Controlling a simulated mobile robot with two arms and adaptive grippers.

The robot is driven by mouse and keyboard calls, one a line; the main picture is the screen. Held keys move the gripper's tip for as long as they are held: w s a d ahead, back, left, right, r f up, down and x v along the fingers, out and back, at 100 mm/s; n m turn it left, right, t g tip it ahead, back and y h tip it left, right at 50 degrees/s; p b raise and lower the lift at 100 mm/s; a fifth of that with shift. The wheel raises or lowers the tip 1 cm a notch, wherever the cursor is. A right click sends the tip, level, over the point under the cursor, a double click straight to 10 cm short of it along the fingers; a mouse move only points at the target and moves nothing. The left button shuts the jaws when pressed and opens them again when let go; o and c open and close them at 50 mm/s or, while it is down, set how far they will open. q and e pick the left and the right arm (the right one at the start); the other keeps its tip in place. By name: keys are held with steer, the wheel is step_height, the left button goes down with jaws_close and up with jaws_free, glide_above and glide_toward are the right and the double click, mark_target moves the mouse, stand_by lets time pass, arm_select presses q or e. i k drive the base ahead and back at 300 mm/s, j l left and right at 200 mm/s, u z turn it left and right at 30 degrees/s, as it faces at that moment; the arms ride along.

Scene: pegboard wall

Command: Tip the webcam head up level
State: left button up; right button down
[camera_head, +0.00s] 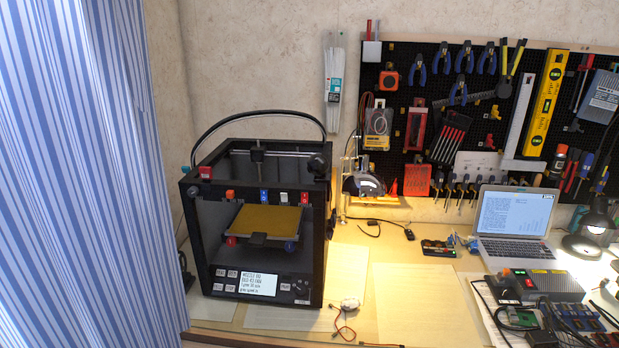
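A small dark object sits at the top right front corner of the black 3D printer (203,240). It may be the webcam (319,164), but it is too small and dark to tell which way its head tilts. Neither of my grippers is in view, and nothing touches the printer.
A blue striped curtain (75,180) fills the left side. The pegboard (400,60) with tools hangs at the back right. A laptop (513,222), a lamp (595,222) and electronics (545,285) crowd the right of the bench. Pale sheets (425,305) lie at the middle front.

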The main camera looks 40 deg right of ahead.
mark_target(317, 164)
steer(key=z, duration=1.25)
